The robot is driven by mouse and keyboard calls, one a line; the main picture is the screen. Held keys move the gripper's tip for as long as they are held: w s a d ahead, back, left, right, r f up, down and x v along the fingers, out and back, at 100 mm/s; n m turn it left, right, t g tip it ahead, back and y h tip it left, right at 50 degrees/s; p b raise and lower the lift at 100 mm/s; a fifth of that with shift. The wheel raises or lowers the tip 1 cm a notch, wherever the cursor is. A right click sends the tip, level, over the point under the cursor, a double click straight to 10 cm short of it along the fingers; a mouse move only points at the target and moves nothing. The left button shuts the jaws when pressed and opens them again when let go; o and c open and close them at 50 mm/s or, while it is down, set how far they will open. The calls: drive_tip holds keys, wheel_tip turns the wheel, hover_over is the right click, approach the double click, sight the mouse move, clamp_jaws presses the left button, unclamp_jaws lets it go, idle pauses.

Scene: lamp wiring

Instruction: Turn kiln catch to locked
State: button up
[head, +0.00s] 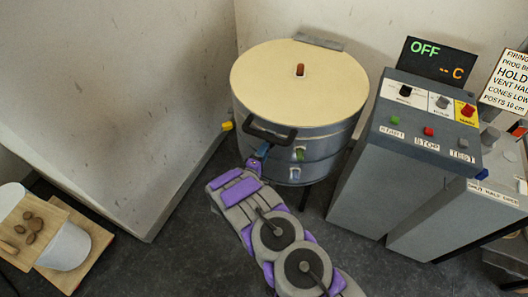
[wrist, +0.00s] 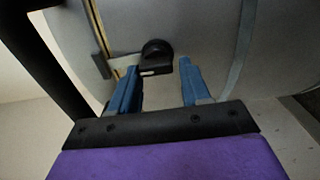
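The kiln (head: 340,120) is a round grey drum with a cream lid, and its curved wall fills much of the wrist view (wrist: 215,30). The kiln catch (wrist: 157,57) is a black knob with a short white mark, beside a narrow brass-coloured strip. My gripper (wrist: 158,68) is open, with its blue fingers on either side of the catch in the picture; contact cannot be told. In the head view, my gripper (head: 261,152) is at the kiln's front, just below the lid handle, and the catch cannot be made out there.
The black lid handle (head: 270,133) juts out just above my gripper. The control cabinet (head: 420,125), its display reading OFF, stands right of the kiln. A white bucket (head: 65,247) and board with brown lumps (head: 33,225) are at lower left. Floor between is clear.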

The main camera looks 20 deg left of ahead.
drive_tip(key=shift+o, duration=1.4)
drive_tip(key=shift+a+f, duration=0.15)
drive_tip(key=shift+o, duration=0.6)
drive_tip(key=shift+r, duration=0.2)
drive_tip(key=s+a+p, duration=0.1)
drive_tip(key=s+p, duration=0.2)
drive_tip(key=s, duration=1.4)
drive_tip(key=shift+a+f, duration=0.15)
drive_tip(key=shift+a, duration=0.05)
drive_tip(key=shift+s, duration=0.15)
